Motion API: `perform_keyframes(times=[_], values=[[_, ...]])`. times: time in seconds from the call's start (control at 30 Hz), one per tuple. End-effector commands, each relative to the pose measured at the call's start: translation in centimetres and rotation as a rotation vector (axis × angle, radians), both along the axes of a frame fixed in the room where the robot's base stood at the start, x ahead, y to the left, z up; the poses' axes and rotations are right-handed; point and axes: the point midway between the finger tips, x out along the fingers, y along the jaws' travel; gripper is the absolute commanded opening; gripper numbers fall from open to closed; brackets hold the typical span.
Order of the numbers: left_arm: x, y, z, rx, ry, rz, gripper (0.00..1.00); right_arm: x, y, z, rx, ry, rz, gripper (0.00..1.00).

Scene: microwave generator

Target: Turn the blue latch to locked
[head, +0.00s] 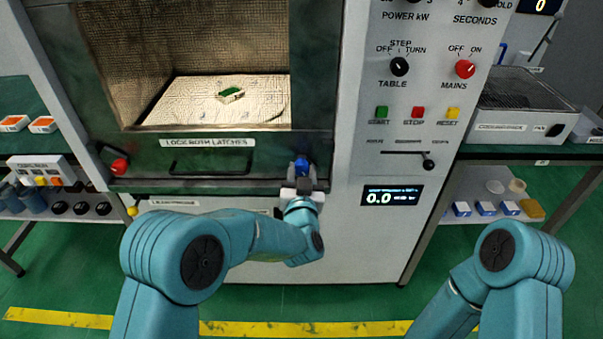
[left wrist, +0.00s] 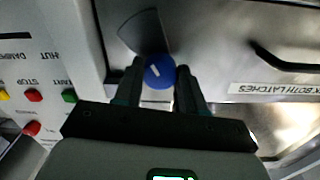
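The blue latch (head: 302,164) is a round knob at the lower right corner of the chamber door. In the left wrist view the blue latch (left wrist: 159,72) shows a short pale mark, with a dark wedge-shaped plate (left wrist: 143,34) beside it. My left gripper (head: 304,178) reaches up to the knob from below. In the left wrist view its two dark fingers (left wrist: 160,76) lie close against both sides of the knob and appear shut on it. The tips partly hide the knob's edges. My right arm shows at the lower right, but its gripper is out of view.
A red latch (head: 119,166) sits at the door's lower left. The dark door handle (head: 210,168) lies below a "lock both latches" label (head: 208,142). The control panel (head: 425,85) with knobs and buttons is on the right. A small green-topped block (head: 231,94) lies inside the chamber.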

Motion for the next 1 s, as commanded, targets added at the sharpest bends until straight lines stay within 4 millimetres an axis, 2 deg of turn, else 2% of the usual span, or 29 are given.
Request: perform_keyframes(times=[0.17, 0.37, 0.57, 1.0], values=[[0.0, 0.0, -0.1, -0.008, -0.001, 0.000, 0.09, 0.0, 0.0, -0.2, 0.000, 0.000, 0.000, 0.36], [0.0, 0.0, -0.3, -0.069, -0.003, 0.001, 0.09, 0.0, 0.0, -1.5, 0.000, 0.000, 0.000, 0.36], [0.0, 0.0, -0.6, -0.205, -0.003, 0.001, 0.09, 0.0, 0.0, -4.0, 0.000, 0.000, 0.000, 0.36], [0.0, 0.0, -0.6, -0.620, -0.004, 0.000, 0.10, 0.0, 0.0, -10.2, 0.000, 0.000, 0.000, 0.36]])
